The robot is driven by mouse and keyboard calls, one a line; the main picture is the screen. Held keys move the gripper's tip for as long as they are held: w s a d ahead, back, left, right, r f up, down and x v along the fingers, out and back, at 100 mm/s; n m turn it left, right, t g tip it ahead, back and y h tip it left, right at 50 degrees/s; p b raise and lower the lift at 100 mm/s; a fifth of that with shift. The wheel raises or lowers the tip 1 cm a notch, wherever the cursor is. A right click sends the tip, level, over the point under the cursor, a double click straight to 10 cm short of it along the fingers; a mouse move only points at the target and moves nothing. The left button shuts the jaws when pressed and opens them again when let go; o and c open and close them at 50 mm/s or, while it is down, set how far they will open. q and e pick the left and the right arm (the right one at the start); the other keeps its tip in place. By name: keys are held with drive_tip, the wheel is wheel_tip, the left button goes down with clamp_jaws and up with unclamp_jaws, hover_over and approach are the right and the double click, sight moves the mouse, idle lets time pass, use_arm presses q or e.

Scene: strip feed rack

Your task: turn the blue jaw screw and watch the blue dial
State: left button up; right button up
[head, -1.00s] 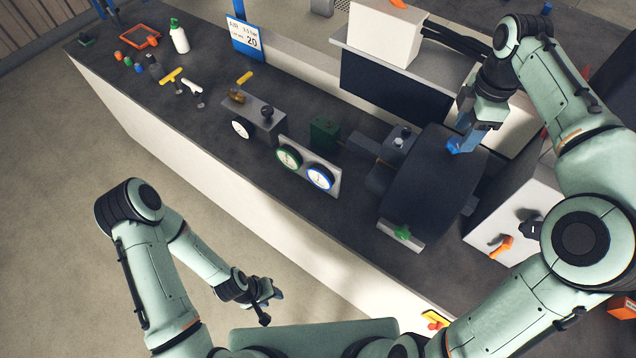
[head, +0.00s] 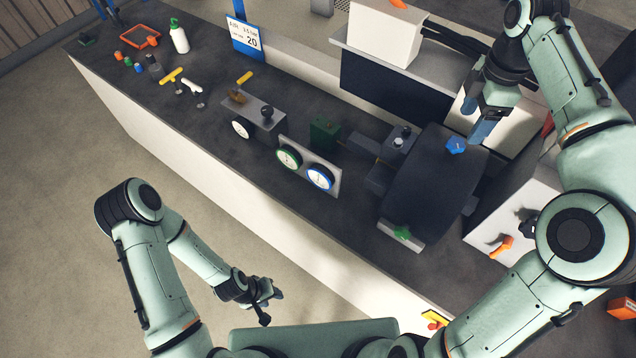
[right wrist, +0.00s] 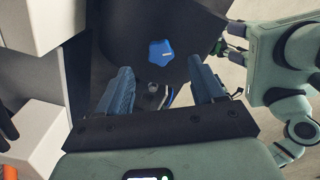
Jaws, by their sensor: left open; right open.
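The blue jaw screw (head: 456,145) is a star-shaped knob on top of the dark block at the right of the bench. It also shows in the right wrist view (right wrist: 161,53), beyond my fingertips. My right gripper (head: 480,135) is open and empty, a little apart from the knob. Its two fingers show in the right wrist view (right wrist: 162,82). The blue dial (head: 320,177) is a white face with a blue rim on the grey plate, beside a green-rimmed dial (head: 289,157). Its reading is too small to tell. My left gripper (head: 264,296) is open and empty, away from the bench.
A green knob (head: 402,233) sits at the front of the dark block (head: 432,180). An orange lever (head: 501,247) is on the white box at right. A white machine housing (head: 385,32) stands behind. The bench top left of the dials holds small tools and a bottle (head: 179,38).

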wheel_tip(320, 180, up, 6)
idle(0.6)
idle(0.5)
